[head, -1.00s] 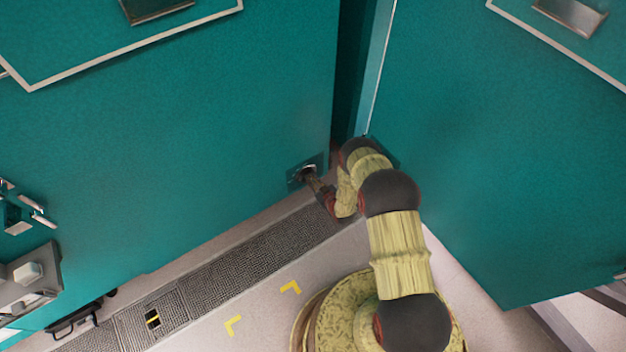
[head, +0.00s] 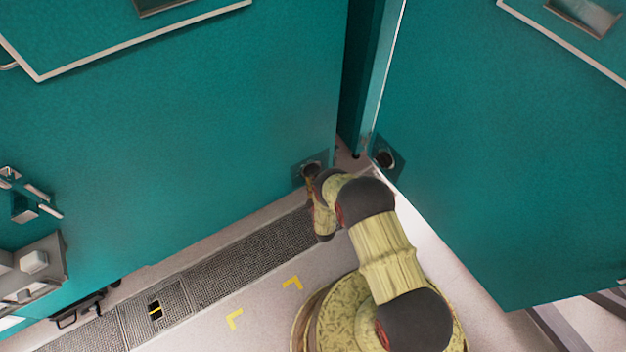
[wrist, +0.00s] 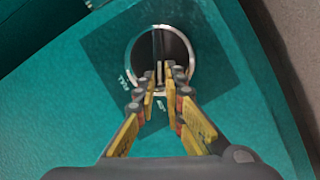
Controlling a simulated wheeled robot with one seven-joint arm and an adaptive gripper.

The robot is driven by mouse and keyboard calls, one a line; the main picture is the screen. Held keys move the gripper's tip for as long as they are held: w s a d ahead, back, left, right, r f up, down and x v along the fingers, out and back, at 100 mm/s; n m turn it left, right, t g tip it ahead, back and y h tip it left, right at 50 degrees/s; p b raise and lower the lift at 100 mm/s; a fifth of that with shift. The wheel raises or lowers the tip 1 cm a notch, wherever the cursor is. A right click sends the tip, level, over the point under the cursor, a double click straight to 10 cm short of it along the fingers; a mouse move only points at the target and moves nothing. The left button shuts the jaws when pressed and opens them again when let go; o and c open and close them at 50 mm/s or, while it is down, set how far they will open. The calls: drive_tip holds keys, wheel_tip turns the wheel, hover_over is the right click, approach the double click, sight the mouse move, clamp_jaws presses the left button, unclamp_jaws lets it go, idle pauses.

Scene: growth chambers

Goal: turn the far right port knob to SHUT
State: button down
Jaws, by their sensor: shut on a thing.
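The port (head: 299,178) is a dark plate with a round recess, low at the right corner of the left teal chamber. In the wrist view its pale ring (wrist: 132,43) surrounds a dark hollow, with a thin upright knob bar (wrist: 157,45) across it. My gripper (wrist: 160,82) reaches into the lower part of the ring, and its yellow fingers are shut on the knob bar. Small white marks stand at the ring's left and below it; I cannot read them surely. In the head view my wrist hides most of my gripper (head: 311,181).
A second port (head: 387,159) sits low on the right teal chamber (head: 480,170), close to my arm. A narrow gap separates the two chambers. A floor grating (head: 250,245) runs along the left chamber. Grey equipment (head: 35,262) stands at the far left.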

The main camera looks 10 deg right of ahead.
drive_tip(key=n, duration=0.1)
drive_tip(key=f+n+t, duration=0.1)
drive_tip(key=n, duration=0.1)
drive_tip(key=n+t, duration=0.1)
drive_tip(key=shift+s+a+f+n+h, duration=0.1)
drive_tip(key=shift+a+f+n+h, duration=0.2)
drive_tip(key=shift+f, duration=0.1)
idle(0.4)
drive_tip(key=c, duration=1.9)
unclamp_jaws()
drive_tip(key=shift+d, duration=0.1)
drive_tip(key=s, duration=0.8)
drive_tip(key=s+a, duration=0.1)
drive_tip(key=s, duration=0.3)
